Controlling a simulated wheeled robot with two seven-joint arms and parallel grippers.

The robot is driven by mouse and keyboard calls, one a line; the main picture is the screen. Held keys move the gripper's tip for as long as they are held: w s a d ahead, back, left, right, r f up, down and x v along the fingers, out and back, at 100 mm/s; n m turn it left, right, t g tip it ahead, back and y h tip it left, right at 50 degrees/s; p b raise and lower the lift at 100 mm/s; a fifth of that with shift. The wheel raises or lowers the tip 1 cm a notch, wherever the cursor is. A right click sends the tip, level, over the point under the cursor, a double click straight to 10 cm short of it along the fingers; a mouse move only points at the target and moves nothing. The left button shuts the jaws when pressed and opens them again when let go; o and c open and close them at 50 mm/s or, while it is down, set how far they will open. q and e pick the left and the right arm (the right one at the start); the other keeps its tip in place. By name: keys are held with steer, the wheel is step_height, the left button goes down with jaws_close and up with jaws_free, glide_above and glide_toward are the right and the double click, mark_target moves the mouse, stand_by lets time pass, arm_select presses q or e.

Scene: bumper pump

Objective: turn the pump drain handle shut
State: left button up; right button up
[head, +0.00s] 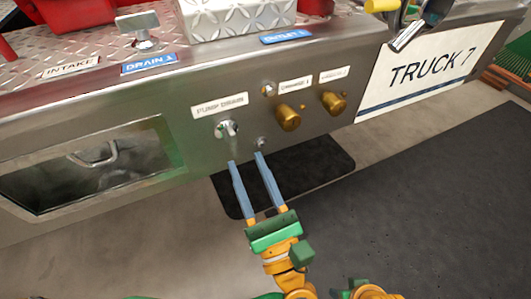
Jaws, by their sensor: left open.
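The pump drain handle (227,128) is a small silver handle on the steel front panel, just under the PUMP DRAIN label (219,105). My left gripper (246,160) points up toward the panel from below. Its two long blue-grey fingers are apart with nothing between them. In the picture the fingertips are a little below the handle, and I see no contact. I cannot tell their exact distance from the panel. My right gripper is not in view.
A small silver fitting (262,143) sits close to the right fingertip. Two brass knobs (288,118) (333,102) are farther right. A recessed compartment (90,163) is at the left, and the TRUCK 7 plate (428,70) at the right. A dark mat (430,200) covers open floor.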

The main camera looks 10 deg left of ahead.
mark_target(234, 143)
arm_select(q)
steer(key=x, duration=0.3)
steer(key=p+x, duration=0.1)
steer(key=x, duration=0.2)
steer(key=shift+s+a+r, duration=0.1)
steer(key=shift+s+a, duration=0.15)
steer(key=shift+w+a+r, duration=0.15)
steer(key=shift+w+a, duration=0.15)
steer(key=shift+w, duration=0.15)
jaws_close()
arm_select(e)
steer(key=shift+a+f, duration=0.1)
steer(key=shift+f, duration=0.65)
